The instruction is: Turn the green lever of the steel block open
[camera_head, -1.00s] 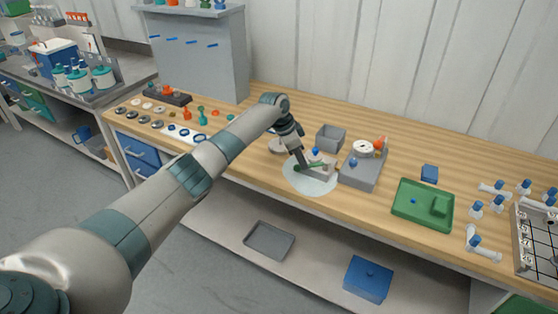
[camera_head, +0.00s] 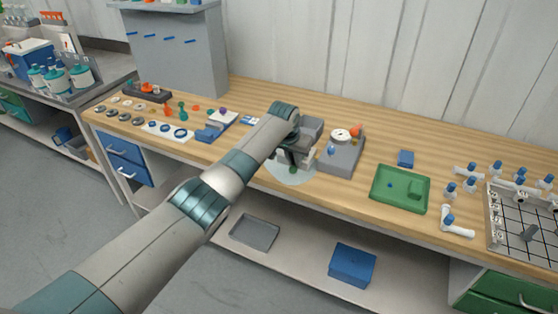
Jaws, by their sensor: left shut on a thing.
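The steel block (camera_head: 306,166) sits on a pale round mat (camera_head: 290,180) near the front of the wooden bench. My arm and gripper cover most of it. A small bit of its green lever (camera_head: 292,170) shows under my gripper; the lever's angle cannot be made out. My left gripper (camera_head: 291,164) comes down from above onto the block and is shut at the lever, its fingertips partly hidden by my wrist. My right gripper is not in view.
A grey device with a white dial (camera_head: 345,155) stands close to the right of the block. A grey open bin (camera_head: 313,127) is behind it. A green tray (camera_head: 400,189) lies further right. Small parts and blue rings (camera_head: 165,129) lie to the left.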

